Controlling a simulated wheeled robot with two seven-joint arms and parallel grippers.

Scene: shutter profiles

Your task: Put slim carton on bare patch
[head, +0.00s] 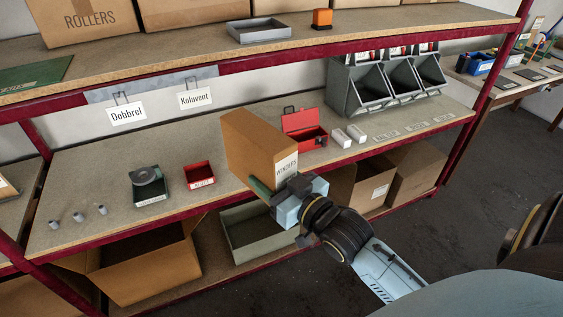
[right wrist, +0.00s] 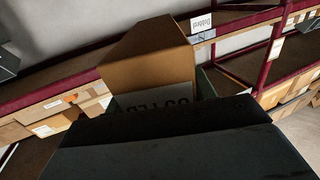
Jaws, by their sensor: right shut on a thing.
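The slim carton (head: 252,146) is brown, with a white label reading WINDERS. My right gripper (head: 278,193) is shut on its lower end and holds it upright at the shelf's front edge. I cannot tell whether its base is clear of the shelf. The right wrist view shows the carton (right wrist: 150,62) rising beyond the dark gripper body, its label partly hidden. The middle shelf (head: 100,175) has bare board between the grey tray and the small cylinders, and behind the trays. The carton hides the board behind it. My left gripper is not in view.
A grey tray with a coil (head: 150,186), a red tray (head: 199,176), an open red toolbox (head: 304,129) and two white rolls (head: 348,136) stand on the shelf. Grey bins (head: 370,88) stand at the right. Tags (head: 197,97) hang from the upper shelf.

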